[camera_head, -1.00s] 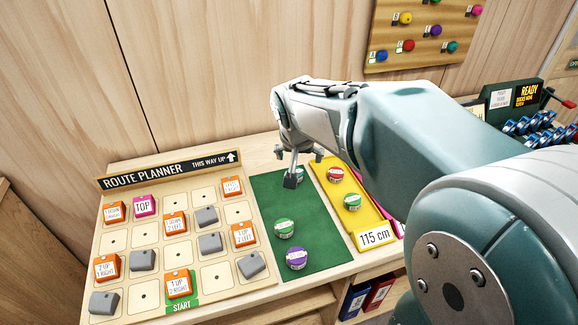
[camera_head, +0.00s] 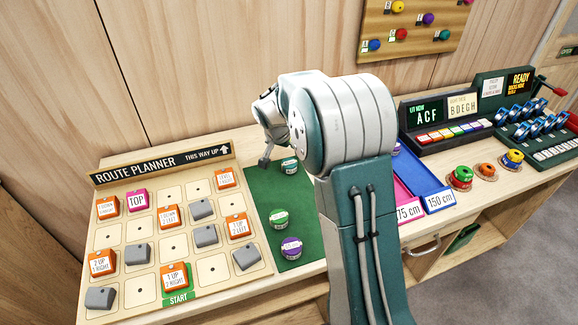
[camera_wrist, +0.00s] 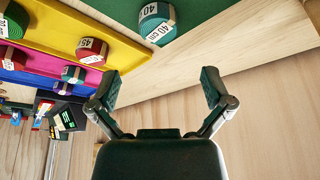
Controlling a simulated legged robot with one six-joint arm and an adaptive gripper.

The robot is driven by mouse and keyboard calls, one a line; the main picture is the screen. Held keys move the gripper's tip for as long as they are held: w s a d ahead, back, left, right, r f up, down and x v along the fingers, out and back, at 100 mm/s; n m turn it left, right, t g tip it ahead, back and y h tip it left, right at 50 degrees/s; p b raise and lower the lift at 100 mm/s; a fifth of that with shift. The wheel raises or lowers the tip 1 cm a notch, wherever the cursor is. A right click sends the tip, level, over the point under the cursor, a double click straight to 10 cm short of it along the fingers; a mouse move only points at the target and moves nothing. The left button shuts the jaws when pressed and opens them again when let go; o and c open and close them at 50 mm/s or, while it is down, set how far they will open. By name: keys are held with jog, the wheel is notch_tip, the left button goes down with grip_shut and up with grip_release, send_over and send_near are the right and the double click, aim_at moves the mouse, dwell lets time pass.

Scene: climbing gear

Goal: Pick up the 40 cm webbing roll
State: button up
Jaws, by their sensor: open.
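The 40 cm webbing roll (camera_wrist: 158,22) is teal-green with a white label reading "40 cm". It sits at the back end of the green mat, at the top of the wrist view. In the head view it appears to be the rearmost green roll (camera_head: 289,166) on the mat. My gripper (camera_wrist: 158,88) is open and empty, with its two fingers spread below the roll in the wrist view, apart from it. In the head view my gripper (camera_head: 266,160) is partly hidden by my arm, and a finger shows just left of the roll.
Another green roll (camera_head: 279,218) and a purple roll (camera_head: 291,248) stand nearer on the green mat (camera_head: 258,187). The route planner board (camera_head: 171,238) lies to the left. Yellow (camera_wrist: 120,42), pink and blue mats hold more rolls. The wooden wall is close behind the table.

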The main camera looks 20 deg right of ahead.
aim_at(289, 163)
jog(key=x, duration=0.9)
jog(key=shift+s, duration=0.1)
jog(key=c, duration=1.1)
